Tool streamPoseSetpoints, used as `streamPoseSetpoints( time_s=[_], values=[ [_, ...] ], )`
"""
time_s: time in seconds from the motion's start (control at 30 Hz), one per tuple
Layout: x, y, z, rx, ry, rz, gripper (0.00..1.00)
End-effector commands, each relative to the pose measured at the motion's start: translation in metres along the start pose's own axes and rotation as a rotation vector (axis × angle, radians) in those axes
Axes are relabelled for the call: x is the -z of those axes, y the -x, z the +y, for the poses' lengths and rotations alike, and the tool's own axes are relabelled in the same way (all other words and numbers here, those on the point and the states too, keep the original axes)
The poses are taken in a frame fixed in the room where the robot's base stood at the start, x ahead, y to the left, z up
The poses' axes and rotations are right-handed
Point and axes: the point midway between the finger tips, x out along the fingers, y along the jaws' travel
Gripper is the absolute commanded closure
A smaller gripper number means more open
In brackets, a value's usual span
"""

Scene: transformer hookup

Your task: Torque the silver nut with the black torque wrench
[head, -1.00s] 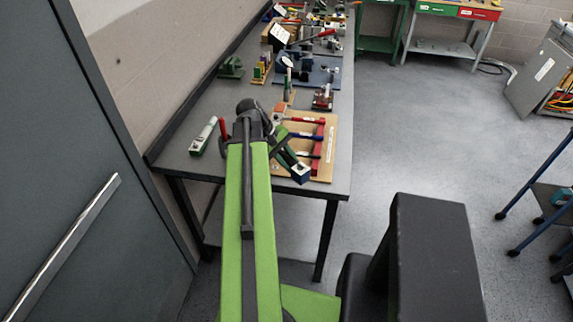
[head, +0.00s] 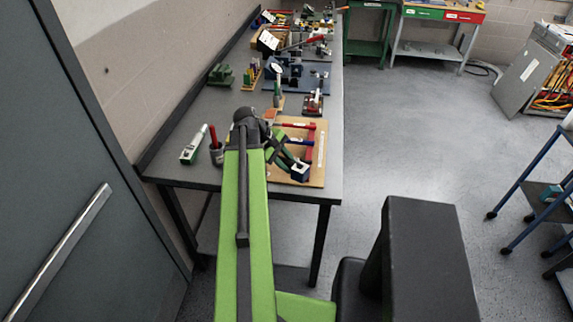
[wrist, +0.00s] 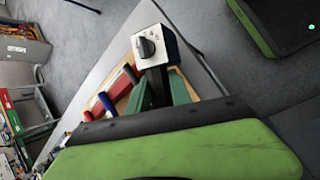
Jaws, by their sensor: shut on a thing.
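My gripper (head: 283,152) is over the near right part of the grey workbench, by the wooden board. In the wrist view its green fingers (wrist: 160,90) are shut on the black shaft of a tool (wrist: 157,82). At the far end of this tool is a dark blue box with a silver face and a black knob (wrist: 146,45). The box also shows in the head view (head: 300,171). I cannot tell whether this is the black torque wrench. I cannot make out the silver nut in either view.
The wooden board (head: 315,178) holds red and blue handled pieces beside my gripper. A white and green device (head: 195,145) and a grey cup with a red-handled item (head: 216,152) stand left of my arm. Several fixtures crowd the far bench.

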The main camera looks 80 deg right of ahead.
Motion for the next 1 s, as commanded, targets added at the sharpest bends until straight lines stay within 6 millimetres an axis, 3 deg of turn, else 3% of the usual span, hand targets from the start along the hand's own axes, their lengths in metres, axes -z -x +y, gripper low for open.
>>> streamPoseSetpoints(
  time_s=[0.57,1.0],
  values=[
    [-0.001,0.000,0.000,0.000,-0.002,-0.002,1.00],
    [-0.001,0.005,-0.012,0.032,-0.080,-0.036,1.00]
  ],
)
